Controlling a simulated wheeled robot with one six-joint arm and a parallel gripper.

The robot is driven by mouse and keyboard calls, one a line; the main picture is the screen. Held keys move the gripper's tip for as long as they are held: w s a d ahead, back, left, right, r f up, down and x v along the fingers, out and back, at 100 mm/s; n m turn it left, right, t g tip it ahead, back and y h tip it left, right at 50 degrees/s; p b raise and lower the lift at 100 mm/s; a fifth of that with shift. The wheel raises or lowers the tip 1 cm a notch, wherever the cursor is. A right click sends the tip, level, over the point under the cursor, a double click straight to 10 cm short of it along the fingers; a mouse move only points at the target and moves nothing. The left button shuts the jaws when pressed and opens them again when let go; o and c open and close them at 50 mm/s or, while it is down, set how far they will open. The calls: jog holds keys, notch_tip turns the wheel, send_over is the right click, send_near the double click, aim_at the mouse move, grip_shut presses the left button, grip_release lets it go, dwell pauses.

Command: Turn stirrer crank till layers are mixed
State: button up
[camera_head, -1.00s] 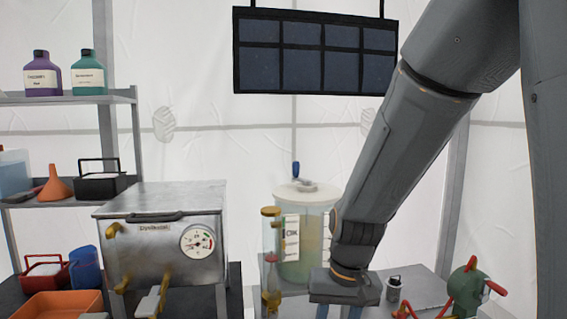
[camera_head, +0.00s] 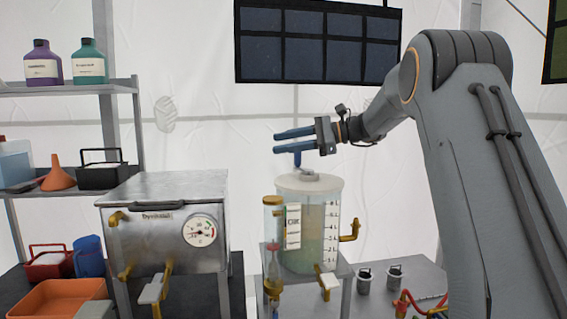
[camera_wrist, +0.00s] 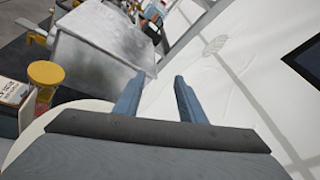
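The stirrer tank (camera_head: 331,228) is a clear upright cylinder with a white lid (camera_head: 325,184), level marks and pale yellow-green contents. How the layers lie inside is hard to tell. The crank's blue upright handle (camera_head: 297,159) stands above the lid. My gripper (camera_head: 277,143) is level above the tank, blue fingers pointing left, at or just above the handle's top. Whether it touches the handle is unclear. In the wrist view my gripper (camera_wrist: 156,82) is open with nothing visible between its fingers. Part of the white lid edge (camera_wrist: 40,122) shows there, and the handle is hidden.
A metal box with a dial (camera_head: 165,225) stands left of the tank. A narrow tube with a yellow cap (camera_head: 273,200) stands before the tank, and a yellow tap (camera_head: 350,231) sticks out at its right. Shelves with bottles (camera_head: 88,62) are at far left. A dark panel (camera_head: 317,43) hangs behind.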

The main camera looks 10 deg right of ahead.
jog(key=d+f+m, duration=0.1)
jog(key=d+m, duration=0.1)
jog(key=d+f+m+y, duration=0.1)
jog(key=d+m, duration=0.1)
jog(key=d, duration=0.1)
jog(key=w+d+f+m+y, duration=0.1)
jog(key=d+f+m, duration=0.1)
jog(key=d, duration=0.1)
jog(key=shift+w+f+t, duration=0.1)
jog(key=shift+t, duration=0.2)
jog(key=p+x, duration=0.2)
jog(key=x, duration=0.4)
jog(key=shift+w+a+f+p, duration=0.1)
jog(key=shift+w+a+p, duration=0.2)
jog(key=shift+a, duration=0.4)
grip_shut()
jog(key=shift+d+m+t, duration=0.1)
jog(key=shift+m+t, duration=0.2)
jog(key=shift+m, duration=0.1)
